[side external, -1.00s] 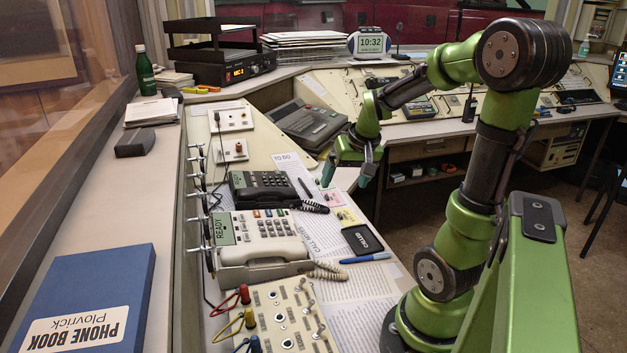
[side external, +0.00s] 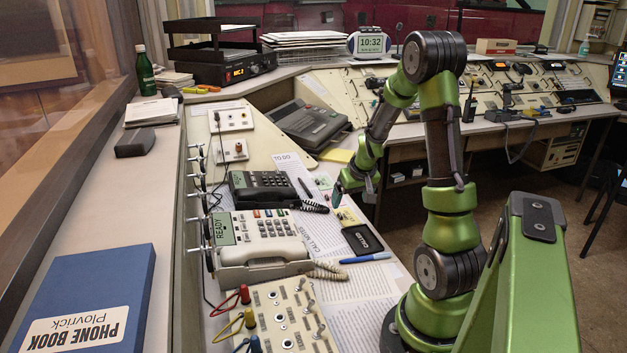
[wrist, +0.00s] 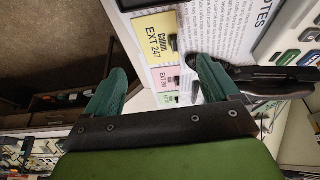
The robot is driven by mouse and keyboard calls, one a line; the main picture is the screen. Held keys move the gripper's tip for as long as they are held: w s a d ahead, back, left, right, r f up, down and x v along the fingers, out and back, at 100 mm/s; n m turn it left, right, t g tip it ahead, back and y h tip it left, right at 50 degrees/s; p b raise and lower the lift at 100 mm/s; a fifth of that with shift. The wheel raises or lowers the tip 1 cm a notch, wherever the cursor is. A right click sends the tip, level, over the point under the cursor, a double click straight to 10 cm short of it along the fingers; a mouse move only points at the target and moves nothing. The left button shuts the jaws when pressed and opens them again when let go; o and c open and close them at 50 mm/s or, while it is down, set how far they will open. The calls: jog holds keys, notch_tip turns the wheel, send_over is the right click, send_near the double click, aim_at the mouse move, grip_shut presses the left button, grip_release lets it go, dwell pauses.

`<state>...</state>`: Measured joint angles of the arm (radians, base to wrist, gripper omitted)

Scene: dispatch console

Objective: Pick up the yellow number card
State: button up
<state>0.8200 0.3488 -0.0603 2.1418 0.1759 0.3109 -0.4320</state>
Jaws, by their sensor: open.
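The yellow number card (wrist: 157,37), printed "Callum EXT 247", lies flat on the papers near the desk's front edge. It also shows in the side external view (side external: 346,216), just below my gripper (side external: 353,196) in the picture. In the wrist view my gripper (wrist: 162,68) is open, with its two green fingers apart and nothing held. The yellow card lies beyond the fingertips there, roughly in line with the gap. A pink card (wrist: 165,78) and a green card (wrist: 168,98) lie beside it and show between the fingers. My gripper's height above the cards is hard to judge.
A black box (side external: 362,240) and a blue pen (side external: 366,258) lie near the yellow card. A black phone (side external: 263,188) and a pale phone (side external: 258,238) stand to the left, with coiled cords. A sheet headed "TO DO" (side external: 287,160) lies farther back. The desk edge is close.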

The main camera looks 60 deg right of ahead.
aim_at(346, 215)
jog(key=x, duration=0.5)
jog(key=shift+s+a+f, duration=0.1)
jog(key=shift+a+f, duration=0.05)
jog(key=c, duration=1.2)
